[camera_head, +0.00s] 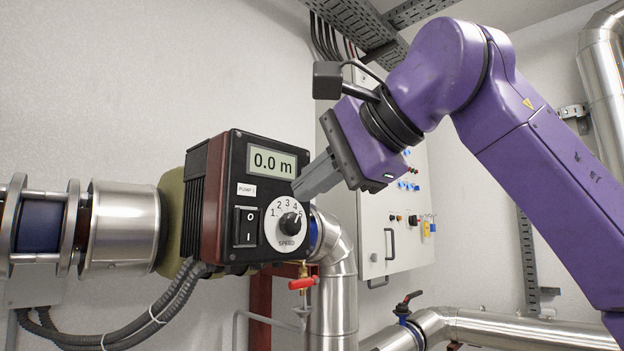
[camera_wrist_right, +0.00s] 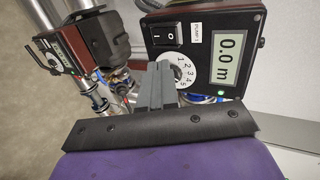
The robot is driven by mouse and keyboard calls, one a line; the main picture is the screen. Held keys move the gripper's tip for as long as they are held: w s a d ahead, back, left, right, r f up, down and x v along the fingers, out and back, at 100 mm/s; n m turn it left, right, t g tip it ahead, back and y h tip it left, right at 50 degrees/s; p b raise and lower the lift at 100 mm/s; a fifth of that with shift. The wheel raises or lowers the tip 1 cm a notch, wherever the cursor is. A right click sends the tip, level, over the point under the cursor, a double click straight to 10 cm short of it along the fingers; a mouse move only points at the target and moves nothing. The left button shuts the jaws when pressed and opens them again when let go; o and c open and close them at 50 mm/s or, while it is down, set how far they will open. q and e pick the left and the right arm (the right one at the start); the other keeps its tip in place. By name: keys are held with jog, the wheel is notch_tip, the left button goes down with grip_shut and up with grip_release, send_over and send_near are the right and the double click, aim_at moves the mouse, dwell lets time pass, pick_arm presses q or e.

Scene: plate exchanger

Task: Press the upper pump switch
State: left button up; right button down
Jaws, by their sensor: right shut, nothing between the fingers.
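The pump control box (camera_head: 222,257) has a display reading 0.0 m. Its black rocker switch (camera_head: 245,227), marked O above and I below, sits at the lower left of its face; it also shows in the right wrist view (camera_wrist_right: 165,36). A white speed dial (camera_head: 284,234) is to the right of the switch. My right gripper (camera_head: 300,188) is shut and empty, its fingertips by the right side of the box face, up and right of the switch. In the right wrist view the fingers (camera_wrist_right: 161,72) overlap the dial's edge. My left gripper is out of view.
A second similar pump unit (camera_wrist_right: 68,50) shows at the upper left of the right wrist view. A grey cabinet (camera_head: 400,247) stands behind my right arm. Metal pipes (camera_head: 335,300) and a red-handled valve (camera_head: 303,283) lie below the box. Grey hoses (camera_head: 150,318) hang at the lower left.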

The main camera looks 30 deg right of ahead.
aim_at(253, 216)
jog(key=shift+w+r+p+x, duration=0.15)
jog(key=shift+r+p+x, duration=0.15)
jog(key=shift+x, duration=1.3)
jog(key=shift+w+r+p+x, duration=0.15)
jog(key=shift+r+p+x, duration=0.15)
jog(key=shift+x, duration=1.25)
jog(key=shift+w+r+p+x, duration=0.2)
jog(key=shift+r+x, duration=0.15)
jog(key=shift+x, duration=1.25)
jog(key=shift+s+a, duration=0.1)
